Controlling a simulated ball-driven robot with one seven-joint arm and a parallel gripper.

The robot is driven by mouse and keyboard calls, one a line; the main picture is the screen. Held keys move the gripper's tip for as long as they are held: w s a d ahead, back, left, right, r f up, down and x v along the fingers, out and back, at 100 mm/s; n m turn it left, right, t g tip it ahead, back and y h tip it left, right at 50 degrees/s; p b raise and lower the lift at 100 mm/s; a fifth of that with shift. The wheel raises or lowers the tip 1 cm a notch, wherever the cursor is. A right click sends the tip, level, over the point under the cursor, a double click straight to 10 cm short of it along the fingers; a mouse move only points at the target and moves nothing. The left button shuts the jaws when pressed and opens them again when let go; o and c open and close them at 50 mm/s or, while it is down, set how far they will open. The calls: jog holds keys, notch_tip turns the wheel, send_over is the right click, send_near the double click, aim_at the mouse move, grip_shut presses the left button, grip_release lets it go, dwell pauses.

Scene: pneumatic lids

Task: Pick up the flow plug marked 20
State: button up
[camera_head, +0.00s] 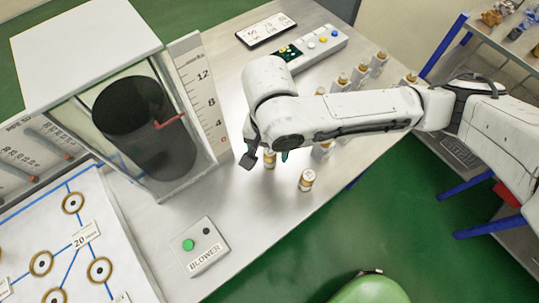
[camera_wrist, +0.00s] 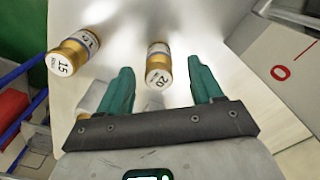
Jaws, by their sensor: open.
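The flow plug marked 20 (camera_wrist: 159,66) shows in the wrist view, with a white end face, a gold body and a pale upper part. In the head view, a gold and white plug (camera_head: 270,159) stands at my gripper and appears to be the same one. My gripper (camera_wrist: 165,82) is open, with one teal finger on each side of the plug in the wrist view. The plug sits just beyond or level with the fingertips; I see no contact. In the head view my gripper (camera_head: 268,157) hangs low over the table, partly hidden by my wrist.
A plug marked 15 (camera_wrist: 70,57) stands close by; it also shows in the head view (camera_head: 306,180). Several more plugs (camera_head: 360,73) stand behind my arm. The glass case with the scale (camera_head: 205,95) is to the left. The blower box (camera_head: 202,246) is in front.

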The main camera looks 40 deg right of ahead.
aim_at(270, 158)
jog(key=shift+d+f, duration=0.1)
jog(key=shift+f, duration=2.2)
jog(key=shift+c, duration=0.5)
grip_shut()
